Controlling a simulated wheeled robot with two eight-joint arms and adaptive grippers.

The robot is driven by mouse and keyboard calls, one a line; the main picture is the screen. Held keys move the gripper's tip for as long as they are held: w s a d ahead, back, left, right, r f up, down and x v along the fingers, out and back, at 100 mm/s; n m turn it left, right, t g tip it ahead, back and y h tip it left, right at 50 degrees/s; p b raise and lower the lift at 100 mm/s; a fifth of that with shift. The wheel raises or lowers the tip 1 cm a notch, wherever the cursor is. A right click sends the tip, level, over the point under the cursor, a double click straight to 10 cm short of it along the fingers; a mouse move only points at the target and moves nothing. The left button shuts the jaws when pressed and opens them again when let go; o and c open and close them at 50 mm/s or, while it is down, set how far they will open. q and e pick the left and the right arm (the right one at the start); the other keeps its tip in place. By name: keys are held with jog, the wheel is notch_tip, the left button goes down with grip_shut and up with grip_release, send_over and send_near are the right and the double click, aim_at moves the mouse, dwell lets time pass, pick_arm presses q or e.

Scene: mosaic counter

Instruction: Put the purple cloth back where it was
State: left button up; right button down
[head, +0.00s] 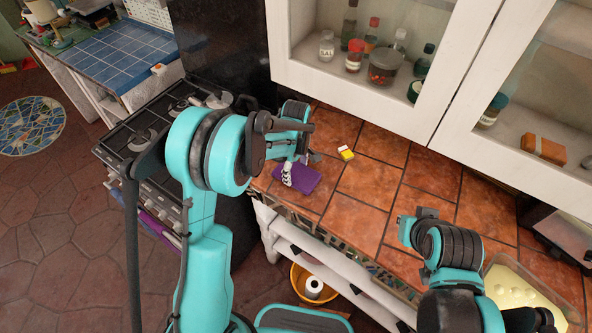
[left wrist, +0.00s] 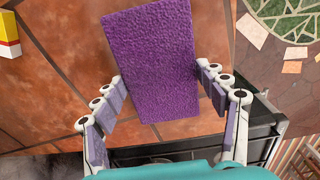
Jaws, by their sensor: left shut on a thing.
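The purple cloth (head: 308,179) is a flat rectangular piece over the tiled counter, near its left front corner. In the left wrist view the cloth (left wrist: 152,55) reaches forward from between the fingers. My left gripper (head: 288,176) points down at the cloth and is shut on it, with one finger along each side edge. The left gripper also shows in the left wrist view (left wrist: 162,78). I cannot tell whether the cloth touches the tiles. My right arm shows at the lower right of the head view, but its gripper is not visible.
A yellow-and-white box (head: 346,153) stands on the counter (head: 372,181) just right of the cloth. The black stove (head: 128,143) is to the left. White glass-front cabinets (head: 425,75) hang above. A pale tray (head: 522,290) sits at the right. The counter's middle is clear.

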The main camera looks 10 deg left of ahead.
pick_arm(q)
jog(key=shift+f, duration=0.1)
jog(key=o, duration=1.1)
